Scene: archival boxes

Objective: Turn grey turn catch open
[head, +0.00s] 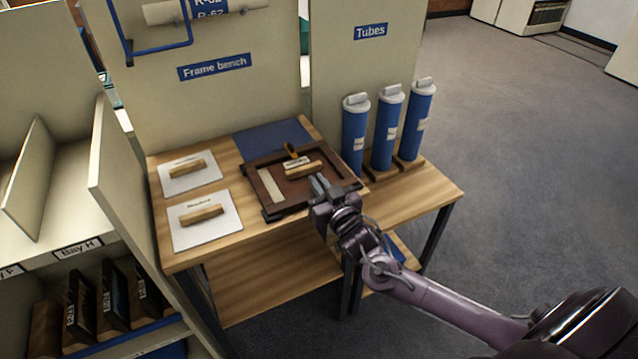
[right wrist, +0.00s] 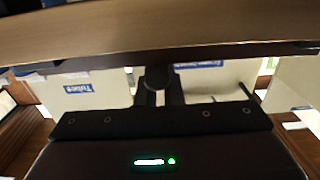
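A dark brown frame (head: 263,188) lies flat on the wooden bench, with a small wooden handle block (head: 303,169) and a pale strip (head: 271,186) on its panel. A brass-coloured catch (head: 291,151) shows at its far edge. I cannot make out a grey turn catch in the head view; my right gripper covers part of the frame's near right side. My right gripper (head: 318,184) is there, its two fingers a little apart. In the right wrist view a dark round piece (right wrist: 158,77) shows between the fingers; I cannot tell whether they touch it. My left gripper is not in view.
Two white boards (head: 188,181) with wooden handles lie left on the bench. A blue mat (head: 268,139) lies behind the frame. Several blue tubes (head: 389,125) stand upright on the right. A shelf unit (head: 118,190) borders the bench's left side.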

